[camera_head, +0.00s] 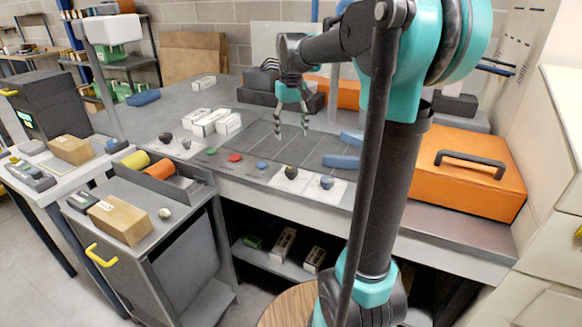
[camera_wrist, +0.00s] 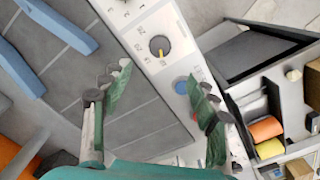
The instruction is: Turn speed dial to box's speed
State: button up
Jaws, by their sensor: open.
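A dark dial (camera_wrist: 160,46) with a yellow pointer sits on a white plate with printed numbers in the wrist view. The pointer points down in the picture; the numbers are too small to read surely. In the head view two dark dials sit on white plates at the bench's front edge, a left one (camera_head: 292,172) and a right one (camera_head: 326,182). My gripper (camera_head: 291,120) is above the bench, open and empty, apart from the dials; its fingers also show in the wrist view (camera_wrist: 155,95). I cannot tell which box gives the speed.
Green (camera_head: 211,151), red (camera_head: 235,157) and blue (camera_head: 261,164) buttons line the bench edge. White boxes (camera_head: 212,122) stand behind them. A labelled cardboard box (camera_head: 120,220) lies on the cart at left. An orange case (camera_head: 465,170) fills the right side. Blue pieces (camera_head: 342,161) lie near the dials.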

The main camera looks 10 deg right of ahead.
aim_at(291, 169)
notch_tip(291, 169, down, 14)
jog(key=shift+r, duration=0.1)
dwell(0.5)
jog(key=c, duration=1.2)
jog(key=shift+o, duration=0.2)
